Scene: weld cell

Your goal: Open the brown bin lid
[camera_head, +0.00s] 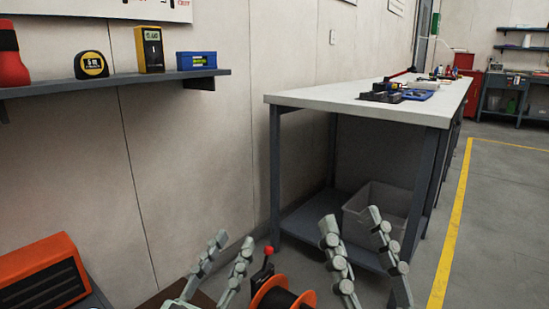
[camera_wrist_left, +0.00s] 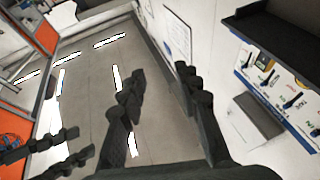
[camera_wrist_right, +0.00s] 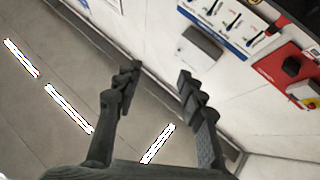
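My left gripper (camera_head: 229,243) is at the bottom middle of the head view, fingers apart and empty. My right gripper (camera_head: 352,220) is to its right, also open and empty. Both point upward, and the wrist views show spread fingers of the left gripper (camera_wrist_left: 158,78) and the right gripper (camera_wrist_right: 158,77) with nothing between them. A brown surface (camera_head: 190,291) shows at the bottom edge of the head view, left of and behind my left gripper. It may be the brown bin lid, but most of it is cut off or hidden, and I cannot tell whether it is shut.
An orange-flanged black spool (camera_head: 283,299) and a red-knobbed lever (camera_head: 267,256) sit between my grippers. An orange box (camera_head: 42,275) is at lower left. A shelf (camera_head: 120,80) with tools runs along the wall. A workbench (camera_head: 325,98) stands ahead, a clear tub (camera_head: 357,215) beneath it.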

